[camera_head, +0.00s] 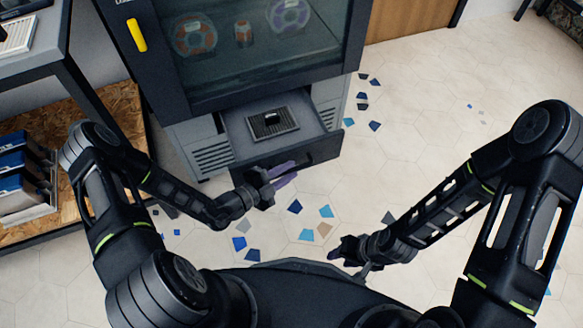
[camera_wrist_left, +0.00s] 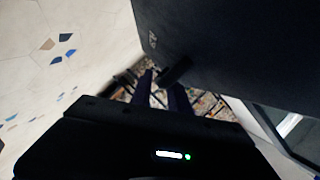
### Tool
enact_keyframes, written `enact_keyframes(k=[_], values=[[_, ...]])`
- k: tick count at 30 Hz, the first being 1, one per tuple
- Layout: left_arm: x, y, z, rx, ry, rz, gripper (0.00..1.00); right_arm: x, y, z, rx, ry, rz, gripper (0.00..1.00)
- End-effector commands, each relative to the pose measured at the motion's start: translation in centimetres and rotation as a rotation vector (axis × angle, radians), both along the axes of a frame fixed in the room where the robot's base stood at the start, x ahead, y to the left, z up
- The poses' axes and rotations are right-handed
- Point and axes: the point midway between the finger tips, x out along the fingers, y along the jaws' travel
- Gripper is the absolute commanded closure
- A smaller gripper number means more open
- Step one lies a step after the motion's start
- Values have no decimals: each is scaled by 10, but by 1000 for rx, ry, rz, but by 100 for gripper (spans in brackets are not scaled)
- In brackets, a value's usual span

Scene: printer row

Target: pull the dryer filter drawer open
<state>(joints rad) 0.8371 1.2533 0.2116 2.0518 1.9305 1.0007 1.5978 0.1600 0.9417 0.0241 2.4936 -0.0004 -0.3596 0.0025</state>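The dryer filter drawer (camera_head: 318,152) is slid out below the dryer cabinet's glass door, and a dark, grid-topped filter (camera_head: 271,122) shows inside it. My left gripper (camera_head: 290,172) is at the drawer's dark front, its purple fingers apart. In the left wrist view the fingers (camera_wrist_left: 160,88) have a gap between them, and a dark handle (camera_wrist_left: 176,70) stands out from the dark drawer front (camera_wrist_left: 225,45) by their tips. Whether they touch it is unclear. My right gripper (camera_head: 338,252) hangs over the floor, apart from the drawer; its opening is hard to make out.
The dryer cabinet (camera_head: 210,90) has a yellow handle (camera_head: 137,35) and spools behind glass. A shelf (camera_head: 80,108) with blue boxes (camera_head: 22,165) stands at left. Blue and tan chips (camera_head: 307,235) mark the pale floor. The floor right of the drawer is clear.

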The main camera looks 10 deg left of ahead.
Motion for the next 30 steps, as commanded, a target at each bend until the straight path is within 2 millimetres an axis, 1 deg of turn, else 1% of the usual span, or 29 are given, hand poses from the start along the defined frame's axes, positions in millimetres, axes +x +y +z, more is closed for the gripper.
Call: enact_keyframes(k=[1, 6, 9, 12, 30], values=[[-6, 6, 4, 1, 2, 2, 78, -1, 1, 4, 1, 1, 2, 64], [-29, 23, 10, 0, 2, 3, 78, -2, 2, 10, 4, 4, 6, 64], [-39, 32, 12, 1, 2, 3, 78, -3, 3, 12, 4, 4, 7, 64], [-45, 35, 13, 0, 1, 1, 78, -3, 3, 13, 4, 4, 7, 64], [-47, 36, 13, 1, -1, -3, 78, -3, 3, 13, 4, 5, 6, 64]])
